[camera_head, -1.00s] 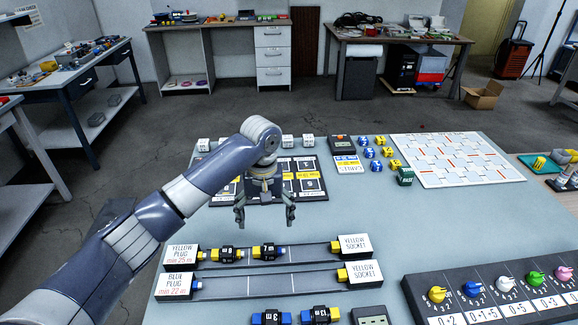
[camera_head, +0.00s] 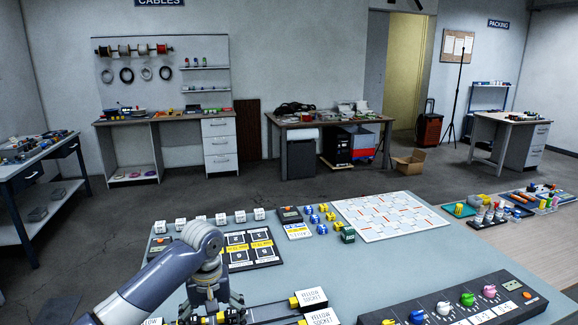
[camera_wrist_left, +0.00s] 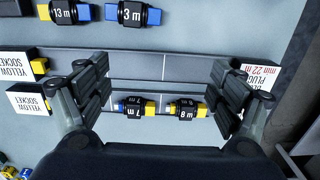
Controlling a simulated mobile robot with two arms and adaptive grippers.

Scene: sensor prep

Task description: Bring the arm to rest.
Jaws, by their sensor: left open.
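My left arm comes in from the left in the head view, and its gripper (camera_head: 212,312) hangs over the near part of the blue-grey table (camera_head: 395,262). In the left wrist view the two fingers of my left gripper (camera_wrist_left: 163,88) stand wide apart with nothing held. Below it are two dark tracks with labelled end blocks. A 7 m piece (camera_wrist_left: 134,107) and an 8 m piece (camera_wrist_left: 186,108) lie on one track, seen between the fingers. My right gripper is not in view.
A 13 m piece (camera_wrist_left: 71,12) and a 3 m piece (camera_wrist_left: 133,14) lie beside the tracks. A dark panel with coloured knobs (camera_head: 455,308) is at the near right. A white patterned board (camera_head: 390,215), a card board (camera_head: 250,248) and small blocks stand farther back.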

